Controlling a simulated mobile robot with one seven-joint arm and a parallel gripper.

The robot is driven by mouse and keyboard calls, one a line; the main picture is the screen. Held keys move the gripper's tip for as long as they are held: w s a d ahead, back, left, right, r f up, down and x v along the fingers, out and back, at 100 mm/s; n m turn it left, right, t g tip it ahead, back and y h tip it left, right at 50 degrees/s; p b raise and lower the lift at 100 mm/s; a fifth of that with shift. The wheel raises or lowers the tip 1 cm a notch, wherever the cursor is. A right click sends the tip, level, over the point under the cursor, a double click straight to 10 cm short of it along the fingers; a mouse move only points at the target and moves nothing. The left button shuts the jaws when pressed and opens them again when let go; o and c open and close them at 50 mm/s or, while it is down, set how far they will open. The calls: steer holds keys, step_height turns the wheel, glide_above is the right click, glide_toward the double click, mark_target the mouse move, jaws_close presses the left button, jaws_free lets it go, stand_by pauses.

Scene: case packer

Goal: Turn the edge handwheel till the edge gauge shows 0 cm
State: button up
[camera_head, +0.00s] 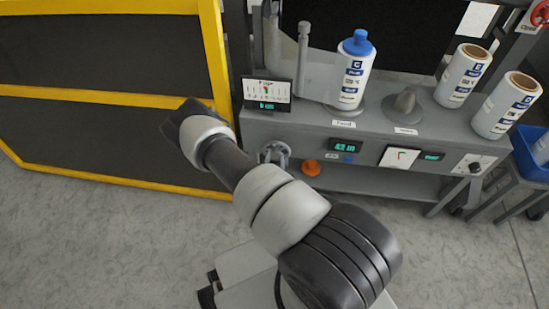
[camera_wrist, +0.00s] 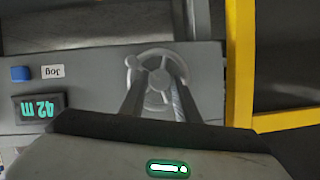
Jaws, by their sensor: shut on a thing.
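The grey handwheel (camera_head: 274,151) is on the front face of the machine at its left end, partly covered by my arm in the head view. In the wrist view the wheel (camera_wrist: 168,53) faces me, with a small knob at its upper left. My gripper (camera_wrist: 158,90) has its two dark fingers on the wheel, one on each side of the hub, and is shut on it. A black panel (camera_head: 266,93) above the wheel has a white card and a green reading in cm; its digits are too blurred to read surely.
A display reading 42 m (camera_head: 345,146) and a blue Jog button (camera_wrist: 21,73) sit beside the wheel. An orange knob (camera_head: 311,168) is below. A blue-capped bottle (camera_head: 355,70) stands on the machine. A yellow-framed dark barrier (camera_head: 214,60) is close on the left.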

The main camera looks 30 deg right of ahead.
steer(key=shift+m, duration=0.4)
stand_by(0.3)
steer(key=o, duration=0.8)
steer(key=shift+c, duration=0.2)
steer(key=p+v, duration=0.3)
steer(key=v, duration=1.4)
steer(key=shift+s+p, duration=0.3)
steer(key=shift+s, duration=0.15)
steer(key=shift+d+f, duration=0.1)
steer(key=shift+d, duration=0.05)
